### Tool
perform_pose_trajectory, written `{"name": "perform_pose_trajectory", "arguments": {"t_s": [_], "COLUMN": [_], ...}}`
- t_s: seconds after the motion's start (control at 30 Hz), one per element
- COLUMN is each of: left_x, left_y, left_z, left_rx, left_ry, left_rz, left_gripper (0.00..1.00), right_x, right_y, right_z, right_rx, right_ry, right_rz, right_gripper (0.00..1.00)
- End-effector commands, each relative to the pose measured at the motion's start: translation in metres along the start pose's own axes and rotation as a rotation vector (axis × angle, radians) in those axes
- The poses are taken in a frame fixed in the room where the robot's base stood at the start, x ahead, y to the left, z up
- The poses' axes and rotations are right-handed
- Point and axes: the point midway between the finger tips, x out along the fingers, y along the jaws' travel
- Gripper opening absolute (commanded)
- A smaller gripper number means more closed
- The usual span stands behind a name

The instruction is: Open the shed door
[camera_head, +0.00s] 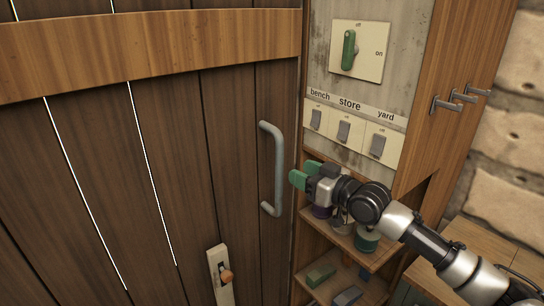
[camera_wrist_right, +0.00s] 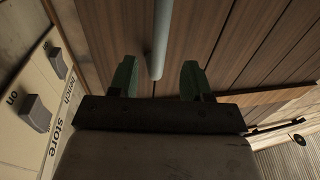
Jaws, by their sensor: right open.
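The shed door (camera_head: 170,120) is of dark vertical planks with a lighter cross board, and it looks shut against its frame. A grey bar handle (camera_head: 278,165) stands upright near its right edge. My right gripper (camera_head: 299,176) is open with green fingertips, just right of the handle and apart from it in the head view. In the right wrist view, the handle (camera_wrist_right: 161,38) lies ahead between the two open fingers (camera_wrist_right: 157,80), nearer the left one. A pale latch plate with an orange knob (camera_head: 227,276) sits low on the door. My left gripper is not in view.
A panel with a green rotary switch (camera_head: 349,50) and three rocker switches (camera_head: 344,131) labelled bench, store and yard is right of the door. Shelves below (camera_head: 335,240) hold small items.

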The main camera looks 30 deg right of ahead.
Motion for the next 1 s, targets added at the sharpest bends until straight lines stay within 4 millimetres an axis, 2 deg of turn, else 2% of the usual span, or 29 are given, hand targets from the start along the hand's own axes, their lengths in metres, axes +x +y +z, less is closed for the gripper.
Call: {"name": "perform_pose_trajectory", "arguments": {"t_s": [0.1, 0.53, 0.7, 1.0], "left_x": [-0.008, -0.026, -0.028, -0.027], "left_y": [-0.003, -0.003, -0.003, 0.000], "left_z": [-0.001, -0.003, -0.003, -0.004], "left_rx": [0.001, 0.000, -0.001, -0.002], "left_ry": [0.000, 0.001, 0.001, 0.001], "left_rz": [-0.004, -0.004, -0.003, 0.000], "left_gripper": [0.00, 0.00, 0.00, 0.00], "right_x": [0.017, 0.083, 0.094, 0.096], "right_y": [-0.001, 0.000, 0.000, 0.000], "right_z": [-0.005, -0.002, 0.000, 0.000], "right_rx": [0.002, 0.002, 0.000, -0.001], "right_ry": [0.004, 0.001, -0.001, -0.001], "right_rz": [-0.001, 0.001, 0.000, 0.000], "right_gripper": [0.48, 0.48, 0.48, 0.48]}}
